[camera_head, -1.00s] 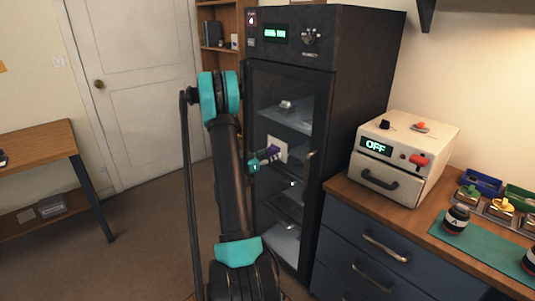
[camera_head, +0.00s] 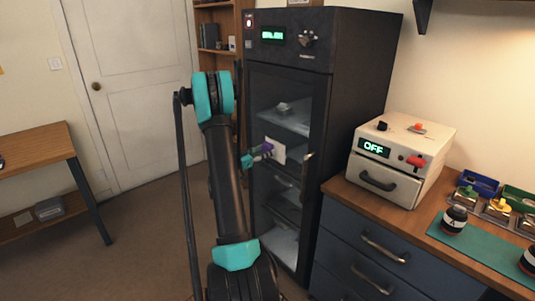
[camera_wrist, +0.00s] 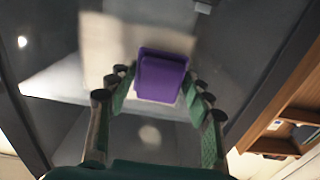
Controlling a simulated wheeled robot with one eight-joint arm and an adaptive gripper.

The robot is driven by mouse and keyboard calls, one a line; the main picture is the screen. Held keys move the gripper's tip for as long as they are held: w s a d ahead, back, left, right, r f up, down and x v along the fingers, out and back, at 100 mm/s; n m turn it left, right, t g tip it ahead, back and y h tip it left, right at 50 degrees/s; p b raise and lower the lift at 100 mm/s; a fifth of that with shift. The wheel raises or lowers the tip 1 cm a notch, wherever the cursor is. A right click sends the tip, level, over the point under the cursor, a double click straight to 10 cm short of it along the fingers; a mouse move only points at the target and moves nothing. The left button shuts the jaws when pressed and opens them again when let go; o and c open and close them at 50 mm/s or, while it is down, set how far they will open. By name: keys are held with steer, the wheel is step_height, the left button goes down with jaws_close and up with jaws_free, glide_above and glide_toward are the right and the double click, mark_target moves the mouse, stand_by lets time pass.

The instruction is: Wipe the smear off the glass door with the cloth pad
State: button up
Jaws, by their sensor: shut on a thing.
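My gripper (camera_head: 257,157) is shut on the purple handle (camera_head: 267,148) of the cloth pad (camera_head: 277,152), in front of the cabinet's glass door (camera_head: 290,88). In the wrist view my gripper (camera_wrist: 158,85) has its fingers on both sides of the purple handle (camera_wrist: 160,77), with the pale square pad (camera_wrist: 105,45) beyond it. The pad faces the glass; I cannot tell whether it touches. A faint pale blotch (camera_wrist: 150,135) shows below the pad in the wrist view; I cannot tell if it is the smear or a reflection. No smear is clear in the head view.
The dark cabinet (camera_head: 365,80) has a door handle (camera_head: 309,157) at the door's right edge. To its right, a blue drawer counter (camera_head: 350,228) carries a white box (camera_head: 425,150) reading OFF. A wooden table (camera_head: 35,145) stands left. Open floor (camera_head: 145,230) lies between.

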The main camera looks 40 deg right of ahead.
mark_target(275, 148)
steer(key=shift+w+a, duration=0.15)
steer(key=shift+w, duration=2.45)
steer(key=shift+w+a, duration=0.1)
steer(key=shift+w, duration=2.5)
steer(key=shift+w+r, duration=0.1)
steer(key=shift+r, duration=0.55)
steer(key=shift+c, duration=0.4)
steer(key=shift+r, duration=0.15)
steer(key=shift+s, duration=1.8)
steer(key=shift+s+d, duration=0.2)
steer(key=shift+s, duration=1.5)
steer(key=shift+s+d, duration=0.15)
steer(key=shift+s, duration=1.6)
steer(key=shift+s+d, duration=0.2)
steer(key=shift+s, duration=1.5)
steer(key=a, duration=0.6)
steer(key=shift+s, duration=0.2)
steer(key=shift+a, duration=0.1)
